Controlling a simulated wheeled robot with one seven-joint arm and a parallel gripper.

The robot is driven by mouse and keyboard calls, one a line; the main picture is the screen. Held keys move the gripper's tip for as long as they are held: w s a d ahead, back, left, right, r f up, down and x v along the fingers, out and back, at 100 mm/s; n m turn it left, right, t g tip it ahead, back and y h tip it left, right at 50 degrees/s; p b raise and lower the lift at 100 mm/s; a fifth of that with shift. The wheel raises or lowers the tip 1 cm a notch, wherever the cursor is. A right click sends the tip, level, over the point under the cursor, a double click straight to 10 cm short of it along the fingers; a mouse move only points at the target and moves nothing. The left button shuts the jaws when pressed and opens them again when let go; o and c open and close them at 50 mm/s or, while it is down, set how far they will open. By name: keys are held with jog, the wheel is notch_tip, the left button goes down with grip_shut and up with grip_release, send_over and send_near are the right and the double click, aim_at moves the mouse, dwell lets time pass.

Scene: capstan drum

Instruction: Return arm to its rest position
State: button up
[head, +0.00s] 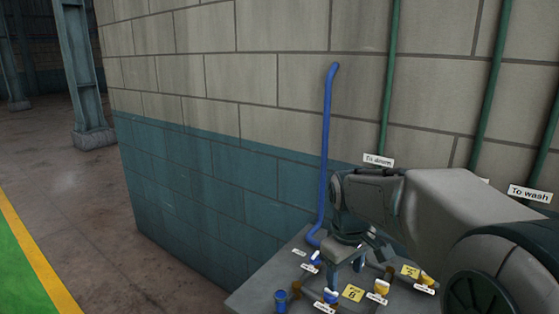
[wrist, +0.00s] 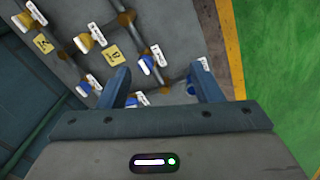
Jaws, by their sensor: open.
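My arm reaches in from the right in the head view. My gripper (head: 346,275) points down over the grey valve panel (head: 262,294). In the wrist view my gripper (wrist: 162,84) has its two blue-grey fingers spread apart, with nothing held between them. A blue valve handle (wrist: 147,66) shows beyond the gap between the fingers; I cannot tell how far below the fingertips it is. A yellow handle (wrist: 84,42) lies farther to the left. The gripper hides part of the panel in the head view.
A blue pipe (head: 326,150) rises up the block wall (head: 290,90) close behind the gripper. Green pipes (head: 390,80) run down the wall at right. A blue cap (head: 281,298) stands at the panel's front. Open floor (head: 90,200) lies to the left.

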jog(key=s+f+m+t, duration=0.1)
jog(key=s+m, duration=0.5)
jog(key=s, duration=1.1)
jog(key=shift+d+f+m+t+y, duration=0.15)
jog(key=shift+f+m+t+y, duration=0.25)
jog(key=shift+f, duration=0.5)
jog(key=shift+d, duration=0.1)
